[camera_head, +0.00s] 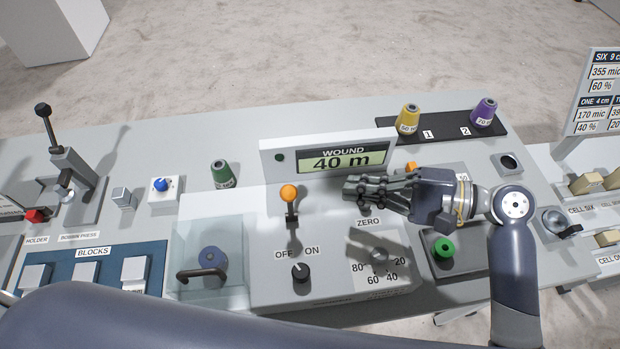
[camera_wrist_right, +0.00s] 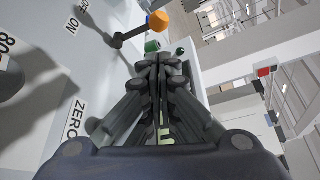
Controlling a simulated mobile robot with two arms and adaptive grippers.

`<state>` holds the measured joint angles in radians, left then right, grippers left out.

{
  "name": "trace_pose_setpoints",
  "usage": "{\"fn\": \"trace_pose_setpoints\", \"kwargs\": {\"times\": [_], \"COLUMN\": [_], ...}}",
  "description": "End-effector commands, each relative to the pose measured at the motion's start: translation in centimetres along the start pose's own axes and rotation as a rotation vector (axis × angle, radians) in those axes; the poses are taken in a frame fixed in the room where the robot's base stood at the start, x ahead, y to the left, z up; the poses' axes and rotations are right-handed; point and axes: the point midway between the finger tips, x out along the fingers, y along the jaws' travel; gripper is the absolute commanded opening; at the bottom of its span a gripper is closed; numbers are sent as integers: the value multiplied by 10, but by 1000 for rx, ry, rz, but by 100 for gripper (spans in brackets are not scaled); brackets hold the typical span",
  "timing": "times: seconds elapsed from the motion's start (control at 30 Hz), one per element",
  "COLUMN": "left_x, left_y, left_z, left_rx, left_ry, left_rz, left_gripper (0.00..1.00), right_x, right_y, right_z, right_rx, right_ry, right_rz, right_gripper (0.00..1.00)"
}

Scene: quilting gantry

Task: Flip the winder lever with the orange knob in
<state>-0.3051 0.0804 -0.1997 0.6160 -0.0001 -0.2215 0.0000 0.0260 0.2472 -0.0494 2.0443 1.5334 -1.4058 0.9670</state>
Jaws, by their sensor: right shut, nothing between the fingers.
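The winder lever's orange knob (camera_head: 288,192) stands on a short dark lever (camera_head: 291,211) on the winder panel, below and left of the display. The knob also shows at the top of the right wrist view (camera_wrist_right: 158,21), on its dark stem (camera_wrist_right: 130,37). My right gripper (camera_head: 346,187) is shut and empty. It points left over the panel, between the display and the ZERO label, to the right of the knob and apart from it. My left gripper is not in view.
The WOUND display (camera_head: 334,159) reads 40 m and stands right behind my gripper. An OFF/ON switch (camera_head: 301,273) and a dial (camera_head: 378,256) sit nearer on the panel. A clear cover (camera_head: 208,262) is to the left. Green (camera_head: 222,172) and yellow (camera_head: 408,118) spools stand behind.

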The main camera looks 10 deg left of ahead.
Motion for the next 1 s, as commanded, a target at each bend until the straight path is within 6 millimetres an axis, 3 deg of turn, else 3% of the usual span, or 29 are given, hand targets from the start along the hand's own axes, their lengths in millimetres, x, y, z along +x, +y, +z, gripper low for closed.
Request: {"fn": "trace_pose_setpoints", "kwargs": {"times": [0.17, 0.6, 1.0], "left_x": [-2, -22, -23], "left_y": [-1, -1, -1], "left_z": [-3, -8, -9], "left_rx": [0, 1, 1], "left_ry": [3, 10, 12], "left_rz": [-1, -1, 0], "left_gripper": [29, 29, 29], "right_x": [13, 87, 101], "right_y": [0, 0, 2], "right_z": [0, 0, -1], "right_rx": [1, 3, 0], "right_ry": [-2, -1, 1], "right_rz": [-3, -2, 1], "right_gripper": [0, 0, 0]}}
